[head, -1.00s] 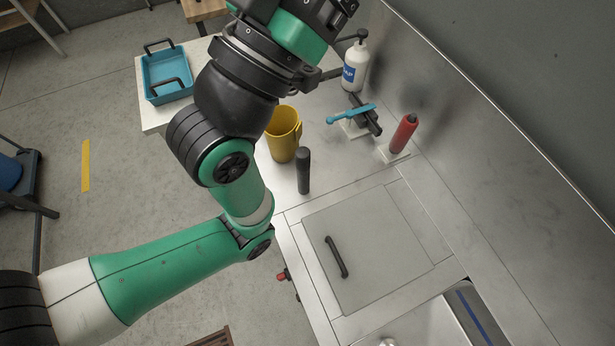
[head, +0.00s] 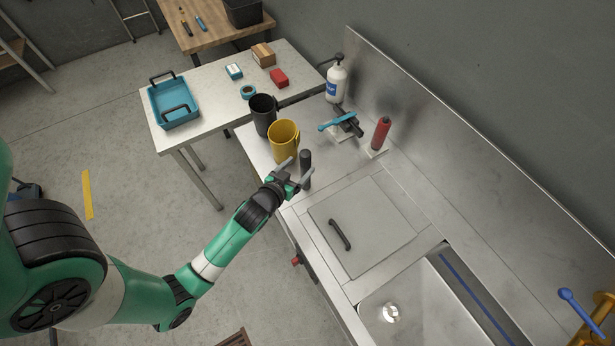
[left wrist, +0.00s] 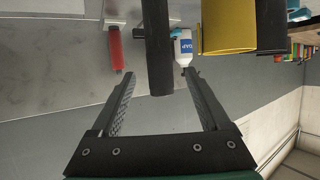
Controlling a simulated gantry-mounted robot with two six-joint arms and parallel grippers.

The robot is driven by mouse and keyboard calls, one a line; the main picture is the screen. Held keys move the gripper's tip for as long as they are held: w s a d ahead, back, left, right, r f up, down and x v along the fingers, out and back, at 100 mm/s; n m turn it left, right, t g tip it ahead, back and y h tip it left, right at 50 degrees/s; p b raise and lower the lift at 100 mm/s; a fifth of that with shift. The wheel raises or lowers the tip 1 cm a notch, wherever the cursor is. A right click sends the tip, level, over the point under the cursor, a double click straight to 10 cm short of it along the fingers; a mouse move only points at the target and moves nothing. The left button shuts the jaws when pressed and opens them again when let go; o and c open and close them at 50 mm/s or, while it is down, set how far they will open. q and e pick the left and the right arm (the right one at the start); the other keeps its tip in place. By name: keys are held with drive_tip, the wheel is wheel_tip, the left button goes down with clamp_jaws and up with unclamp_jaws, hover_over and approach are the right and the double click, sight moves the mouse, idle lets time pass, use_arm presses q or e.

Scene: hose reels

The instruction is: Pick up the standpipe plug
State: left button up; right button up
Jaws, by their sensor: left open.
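The standpipe plug appears to be the upright dark grey cylinder (head: 306,160) on the steel counter, left of the square lid. In the left wrist view the dark cylinder (left wrist: 158,40) hangs upside down in the picture, its end between the fingers. My left gripper (head: 301,167) is open at the counter's front edge, with its fingers either side of the plug. In the left wrist view the open jaws (left wrist: 159,76) show gaps to the plug on both sides. The plug's lower part is partly hidden by a finger. My right gripper is not in view.
The lid (head: 365,220) and sink (head: 400,300) lie to the right.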

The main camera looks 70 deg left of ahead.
sight(303, 163)
use_arm(q)
drive_tip(key=x, duration=0.5)
drive_tip(key=b+x, duration=0.1)
drive_tip(key=x, duration=0.2)
drive_tip(key=shift+f, duration=0.3)
clamp_jaws()
idle(1.1)
